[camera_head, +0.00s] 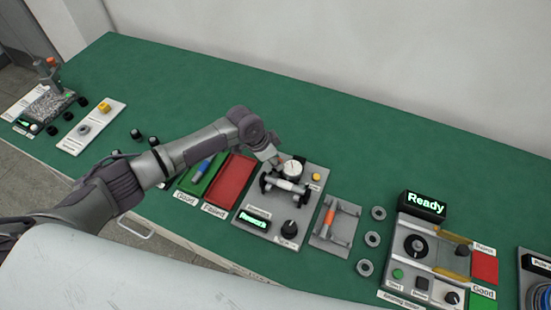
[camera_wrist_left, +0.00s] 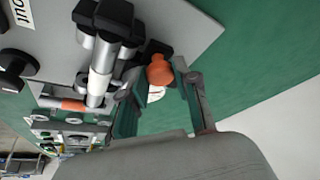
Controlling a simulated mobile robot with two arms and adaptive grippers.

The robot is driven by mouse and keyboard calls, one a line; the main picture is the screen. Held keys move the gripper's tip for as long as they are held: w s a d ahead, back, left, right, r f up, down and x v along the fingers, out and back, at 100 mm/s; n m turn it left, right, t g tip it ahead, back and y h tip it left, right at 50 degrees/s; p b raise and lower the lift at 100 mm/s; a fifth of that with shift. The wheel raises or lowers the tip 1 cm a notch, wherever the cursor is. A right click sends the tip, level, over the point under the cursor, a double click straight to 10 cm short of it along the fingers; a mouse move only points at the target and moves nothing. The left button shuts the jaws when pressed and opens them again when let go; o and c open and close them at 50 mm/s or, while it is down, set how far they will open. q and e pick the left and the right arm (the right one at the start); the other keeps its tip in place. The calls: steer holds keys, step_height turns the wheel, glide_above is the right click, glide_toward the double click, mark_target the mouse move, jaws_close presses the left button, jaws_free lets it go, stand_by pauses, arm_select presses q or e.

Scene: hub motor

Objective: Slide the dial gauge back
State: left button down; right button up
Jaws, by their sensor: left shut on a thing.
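The dial gauge (camera_head: 293,170) has a round white face and stands on a grey test fixture (camera_head: 273,227), behind a shaft-like part with a silver middle and dark ends (camera_head: 287,185). My left gripper (camera_head: 277,160) reaches it from the left and behind. In the left wrist view the fingers (camera_wrist_left: 157,75) are shut around the gauge, with its orange-red knob (camera_wrist_left: 160,71) between them. Only a sliver of the white face (camera_wrist_left: 156,93) shows there. The shaft part (camera_wrist_left: 101,70) lies just beside the gripper. My right gripper is not in view.
A red tray (camera_head: 232,184) and a green tray (camera_head: 203,176) lie left of the fixture. A small stand with an orange-banded part (camera_head: 329,218) and several grey rings lie right. A "Ready" station (camera_head: 425,203) stands farther right. The green table behind is clear.

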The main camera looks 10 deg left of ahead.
arm_select(q)
steer(key=w+b, duration=0.3)
steer(key=shift+w+d+f, duration=0.15)
steer(key=shift+w+d, duration=0.05)
steer(key=shift+d, duration=0.1)
steer(key=shift+s+r, duration=0.1)
steer(key=shift+r, duration=0.2)
steer(key=c, duration=1.1)
jaws_free()
steer(key=shift+o, duration=1.2)
steer(key=shift+w+f, duration=0.15)
steer(key=shift+w, duration=0.05)
steer(key=shift+s, duration=0.1)
steer(key=v, duration=1.2)
